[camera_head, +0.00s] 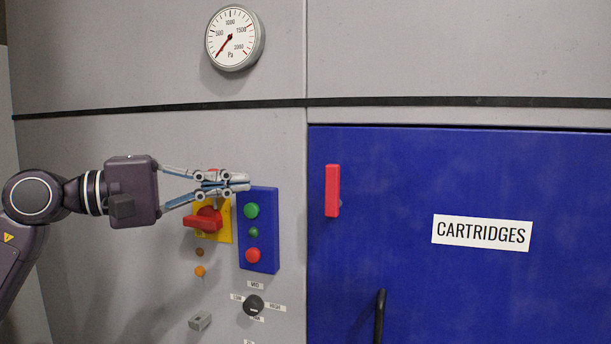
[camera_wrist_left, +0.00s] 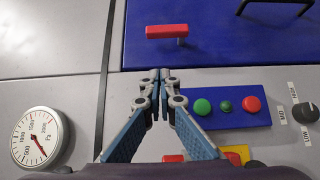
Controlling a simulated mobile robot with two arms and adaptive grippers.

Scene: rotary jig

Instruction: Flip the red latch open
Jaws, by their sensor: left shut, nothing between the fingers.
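The red latch (camera_head: 332,191) is an upright red bar at the upper left corner of the blue cartridges door (camera_head: 400,270). In the left wrist view the latch (camera_wrist_left: 167,31) shows as a bar on a short post, beyond my fingertips. My left gripper (camera_head: 247,182) is shut and empty. It points right, in front of the top of the blue button panel, apart from the latch and to its left. In the left wrist view the fingertips of my left gripper (camera_wrist_left: 160,76) meet near the door's edge. My right gripper is not in view.
A blue panel (camera_head: 244,232) with green and red buttons is just below my left gripper. A red rotary switch (camera_head: 205,218) on a yellow plate sits behind it. A black knob (camera_head: 253,305) is lower, a gauge (camera_head: 235,38) above. The door has a black handle (camera_head: 380,315).

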